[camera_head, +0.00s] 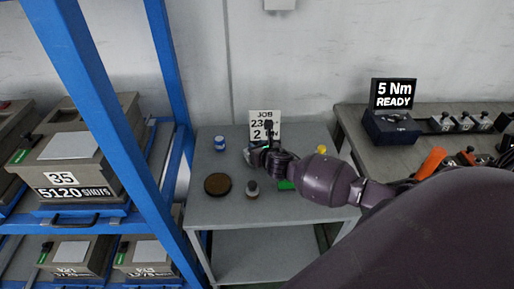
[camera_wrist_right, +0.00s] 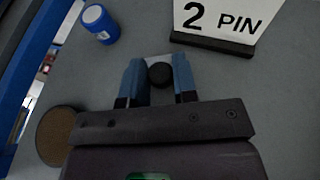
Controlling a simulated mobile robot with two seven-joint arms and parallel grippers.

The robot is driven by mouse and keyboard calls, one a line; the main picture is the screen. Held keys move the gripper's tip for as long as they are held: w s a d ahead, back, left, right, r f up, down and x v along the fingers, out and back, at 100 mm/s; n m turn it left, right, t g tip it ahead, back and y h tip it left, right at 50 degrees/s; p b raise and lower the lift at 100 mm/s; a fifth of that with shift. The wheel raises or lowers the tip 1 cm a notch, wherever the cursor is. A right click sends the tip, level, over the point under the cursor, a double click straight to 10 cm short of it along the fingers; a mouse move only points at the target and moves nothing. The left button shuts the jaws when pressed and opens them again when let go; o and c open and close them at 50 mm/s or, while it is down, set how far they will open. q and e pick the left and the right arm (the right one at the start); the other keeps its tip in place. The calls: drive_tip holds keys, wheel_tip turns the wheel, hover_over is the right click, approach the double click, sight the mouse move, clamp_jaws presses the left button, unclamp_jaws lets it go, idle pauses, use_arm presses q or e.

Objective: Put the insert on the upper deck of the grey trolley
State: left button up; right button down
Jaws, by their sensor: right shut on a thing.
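The grey trolley's upper deck (camera_head: 225,214) stands in the middle of the head view. My right gripper (camera_head: 256,152) reaches over it from the right. In the right wrist view its blue fingers (camera_wrist_right: 158,70) are shut on a small pale piece with a round black top (camera_wrist_right: 160,75), which I take to be the insert. The grey deck (camera_wrist_right: 245,95) lies beneath the fingers. I cannot tell whether the held piece touches the deck. My left gripper is not in view.
On the deck are a blue-and-white tub (camera_head: 220,144), a round brown-topped dish (camera_head: 217,184), a small grey-and-dark item (camera_head: 252,188) and a job card (camera_head: 264,119). A blue rack (camera_head: 170,75) stands left, a bench (camera_head: 375,155) right. The deck's front left is clear.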

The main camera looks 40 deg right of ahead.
drive_tip(key=shift+f, duration=0.1)
drive_tip(key=c, duration=1.1)
unclamp_jaws()
drive_tip(key=shift+c, duration=0.2)
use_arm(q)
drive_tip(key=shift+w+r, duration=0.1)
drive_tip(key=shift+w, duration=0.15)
use_arm(e)
drive_tip(key=shift+o, duration=1.2)
drive_tip(key=shift+s+a+r, duration=0.1)
drive_tip(key=shift+s+r, duration=0.15)
use_arm(q)
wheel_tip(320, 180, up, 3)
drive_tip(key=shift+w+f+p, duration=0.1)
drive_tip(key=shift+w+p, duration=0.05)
drive_tip(key=shift+p, duration=0.9)
use_arm(e)
drive_tip(key=v, duration=1.1)
drive_tip(key=shift+s, duration=0.2)
